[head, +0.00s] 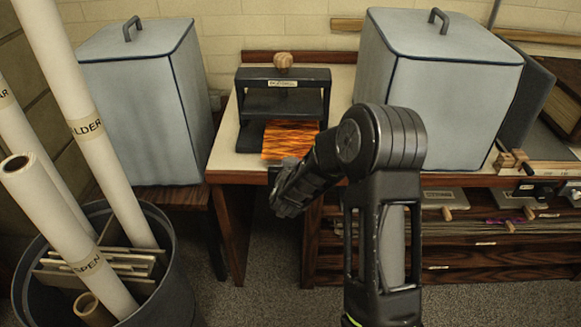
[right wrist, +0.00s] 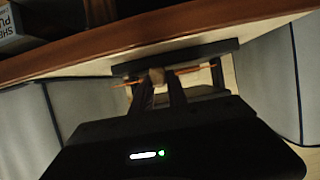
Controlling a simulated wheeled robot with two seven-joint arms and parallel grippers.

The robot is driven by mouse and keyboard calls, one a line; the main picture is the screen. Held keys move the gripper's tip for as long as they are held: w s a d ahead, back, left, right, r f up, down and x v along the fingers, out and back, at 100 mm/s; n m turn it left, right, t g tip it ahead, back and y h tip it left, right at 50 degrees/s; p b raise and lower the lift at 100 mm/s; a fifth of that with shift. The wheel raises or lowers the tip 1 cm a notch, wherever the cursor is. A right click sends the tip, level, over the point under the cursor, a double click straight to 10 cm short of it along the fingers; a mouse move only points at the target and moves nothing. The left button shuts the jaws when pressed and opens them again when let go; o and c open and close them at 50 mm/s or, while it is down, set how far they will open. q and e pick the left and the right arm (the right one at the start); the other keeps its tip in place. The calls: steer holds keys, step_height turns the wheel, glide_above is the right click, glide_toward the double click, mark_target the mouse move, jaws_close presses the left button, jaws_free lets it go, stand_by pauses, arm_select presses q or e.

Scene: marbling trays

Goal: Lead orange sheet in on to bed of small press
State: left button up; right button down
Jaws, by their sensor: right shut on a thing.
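The orange sheet (head: 288,141), marbled with dark streaks, reaches into the front opening of the small dark press (head: 246,108). Its far part is under the raised plate, and its near end is at my right gripper (head: 287,167). Whether the sheet touches the bed is hard to tell. In the right wrist view, my right gripper (right wrist: 160,85) is shut on the near edge of the sheet, which shows edge-on as a thin orange line (right wrist: 194,69). The press frame (right wrist: 217,75) is beyond. My left gripper is out of view.
The press stands on a pale-topped table (head: 224,155) with a wooden edge. Large grey covered boxes stand left (head: 145,110) and right (head: 437,85) of it. A bin (head: 165,290) with tall paper rolls is front left. Shelves (head: 470,255) are below right.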

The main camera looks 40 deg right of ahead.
mark_target(291, 150)
steer(key=shift+w+d+f, duration=0.1)
steer(key=shift+w+d, duration=0.75)
steer(key=shift+w, duration=0.3)
steer(key=shift+w+d, duration=0.8)
steer(key=shift+w, duration=0.3)
steer(key=shift+b+x, duration=0.75)
steer(key=shift+x, duration=0.4)
steer(key=shift+f, duration=0.2)
steer(key=shift+f, duration=0.3)
steer(key=c, duration=1.2)
jaws_free()
steer(key=shift+c, duration=0.2)
steer(key=shift+s, duration=0.1)
steer(key=v, duration=0.7)
steer(key=shift+s+a+r+b, duration=0.2)
steer(key=shift+s+a+b, duration=0.05)
steer(key=shift+b, duration=0.15)
